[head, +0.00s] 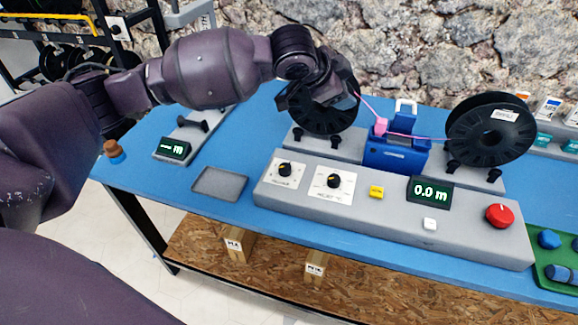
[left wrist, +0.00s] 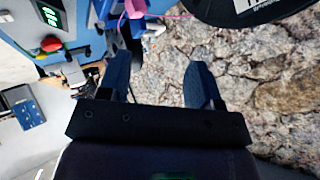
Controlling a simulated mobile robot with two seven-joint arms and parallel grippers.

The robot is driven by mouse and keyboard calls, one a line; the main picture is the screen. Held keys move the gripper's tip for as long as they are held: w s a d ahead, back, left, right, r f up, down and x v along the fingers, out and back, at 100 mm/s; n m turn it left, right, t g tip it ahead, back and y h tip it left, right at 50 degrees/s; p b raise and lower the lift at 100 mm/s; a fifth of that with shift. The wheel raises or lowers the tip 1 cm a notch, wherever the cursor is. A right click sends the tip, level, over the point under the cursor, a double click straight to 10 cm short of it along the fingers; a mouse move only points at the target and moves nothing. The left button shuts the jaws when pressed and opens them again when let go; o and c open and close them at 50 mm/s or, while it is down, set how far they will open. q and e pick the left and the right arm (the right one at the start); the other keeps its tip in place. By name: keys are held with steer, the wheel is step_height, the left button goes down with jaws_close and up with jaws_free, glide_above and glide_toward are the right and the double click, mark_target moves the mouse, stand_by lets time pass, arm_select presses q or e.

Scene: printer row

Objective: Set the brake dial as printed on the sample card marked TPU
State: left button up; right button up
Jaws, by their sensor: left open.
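The grey control panel (head: 390,220) on the blue table carries two black dials on white scale plates: a left dial (head: 285,170) and a second dial (head: 333,182). Their small print is too small to read, so I cannot tell which is the brake dial. Small cards (head: 549,108) stand at the back right; I cannot make out TPU on any. My left gripper (head: 343,102) is above and behind the panel, in front of the left black spool (head: 322,122), apart from both dials. In the left wrist view its blue fingers (left wrist: 160,75) are open and empty.
A blue device (head: 396,155) with a pink piece (head: 381,127) and pink filament stands beside my gripper. A right spool (head: 490,130) is behind the panel. The panel also has a yellow button (head: 376,192), display (head: 430,192) and red knob (head: 499,216). A grey tray (head: 219,184) lies left.

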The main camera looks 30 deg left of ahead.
arm_select(q)
steer(key=s+a+f+g+y, duration=0.2)
steer(key=a+f+g+y, duration=0.1)
steer(key=a+f+g, duration=0.15)
steer(key=n+g+y+b, duration=0.1)
steer(key=g+y, duration=0.1)
steer(key=g, duration=0.2)
glide_toward(285, 167)
steer(key=f+b, duration=0.1)
steer(key=f, duration=0.3)
steer(key=f+b, duration=0.1)
steer(key=f, duration=0.3)
steer(key=shift+w+a+f, duration=0.15)
steer(key=shift+a, duration=0.05)
steer(key=shift+f+b, duration=0.4)
steer(key=shift+f, duration=0.15)
arm_select(e)
step_height(285, 167, down, 3)
steer(key=shift+r+g, duration=0.1)
steer(key=shift+g, duration=0.2)
arm_select(q)
steer(key=c, duration=0.9)
